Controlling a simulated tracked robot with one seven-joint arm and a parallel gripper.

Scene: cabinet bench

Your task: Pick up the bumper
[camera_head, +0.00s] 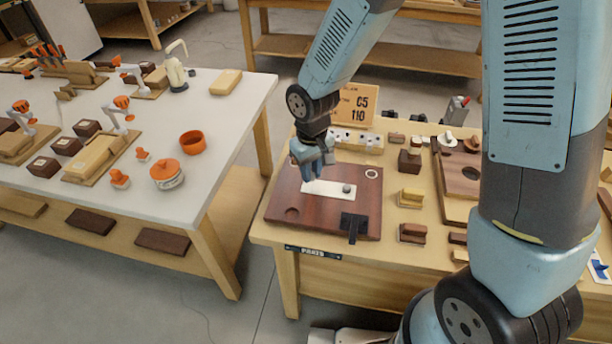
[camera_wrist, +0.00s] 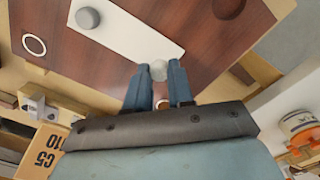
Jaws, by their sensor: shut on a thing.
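A dark red-brown board (camera_head: 285,205) lies on the right bench, with a white strip (camera_head: 322,188) on it. One grey round bumper (camera_head: 347,188) sits at the strip's right end; it also shows in the wrist view (camera_wrist: 88,18). My gripper (camera_head: 308,178) is low over the strip's left end. In the wrist view its blue fingers (camera_wrist: 158,82) are shut on a second light grey rounded bumper (camera_wrist: 158,69). My fingers hide its sides, and I cannot tell whether it touches the strip.
A black bracket (camera_head: 353,227) lies at the board's front edge, and a white ring (camera_head: 371,174) at its back right. A sign (camera_head: 356,104) and a pale block with knobs (camera_head: 357,141) stand behind. Several small wooden parts (camera_head: 411,195) lie to the right.

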